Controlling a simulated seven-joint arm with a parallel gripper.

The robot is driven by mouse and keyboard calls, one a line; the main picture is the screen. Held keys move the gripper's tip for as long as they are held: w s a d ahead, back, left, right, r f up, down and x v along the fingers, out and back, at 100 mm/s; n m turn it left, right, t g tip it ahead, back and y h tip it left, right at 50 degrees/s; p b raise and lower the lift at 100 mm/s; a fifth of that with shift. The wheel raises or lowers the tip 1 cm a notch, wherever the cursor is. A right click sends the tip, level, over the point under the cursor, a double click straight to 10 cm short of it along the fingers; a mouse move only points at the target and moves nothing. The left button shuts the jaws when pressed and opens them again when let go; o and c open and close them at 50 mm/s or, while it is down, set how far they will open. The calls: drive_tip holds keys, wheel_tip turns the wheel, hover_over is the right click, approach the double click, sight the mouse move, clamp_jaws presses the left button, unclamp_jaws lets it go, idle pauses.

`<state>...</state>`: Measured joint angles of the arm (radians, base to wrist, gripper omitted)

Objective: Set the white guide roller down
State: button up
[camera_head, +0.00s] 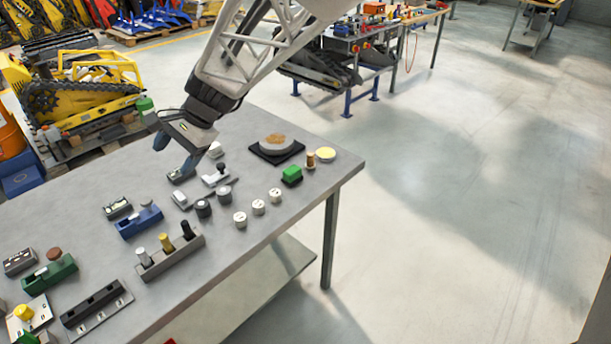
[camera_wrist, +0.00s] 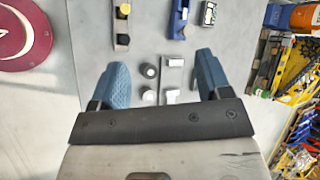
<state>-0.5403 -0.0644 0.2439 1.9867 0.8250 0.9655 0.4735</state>
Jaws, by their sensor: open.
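My gripper (camera_head: 175,156) is open and empty above the far side of the grey table, its two blue fingers spread. In the wrist view, my gripper (camera_wrist: 162,82) spans two dark cylinders with pale tops, a grey block (camera_wrist: 172,65) and a white piece (camera_wrist: 172,97), all below it. Several short white cylinders with small dark marks stand in a row near the table's right edge, a near one (camera_head: 240,219), a middle one (camera_head: 258,207) and a far one (camera_head: 275,195). They look like white rollers; I cannot tell which is the guide roller. None is in my gripper.
Clear tabletop lies between the rollers and the table's front edge.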

drive_tip(key=s+d+r+n+t+h, duration=0.1)
drive_tip(key=s+d+r+t+h, duration=0.15)
drive_tip(key=d, duration=1.15)
drive_tip(key=s+d+n+h, duration=0.1)
drive_tip(key=s+d, duration=0.5)
drive_tip(key=d, duration=0.3)
drive_tip(key=s+d+f+n+t+h, duration=0.1)
drive_tip(key=s+d+h, duration=0.1)
drive_tip(key=s+d, duration=0.4)
drive_tip(key=s+d+f+n+t+h, duration=0.1)
drive_tip(key=s+d, duration=0.6)
drive_tip(key=d, duration=0.7)
drive_tip(key=shift+d+f+n+h, duration=0.15)
drive_tip(key=shift+d+n+h, duration=0.15)
drive_tip(key=shift+h, duration=0.25)
drive_tip(key=shift+o, duration=0.4)
drive_tip(key=shift+w+a, duration=0.1)
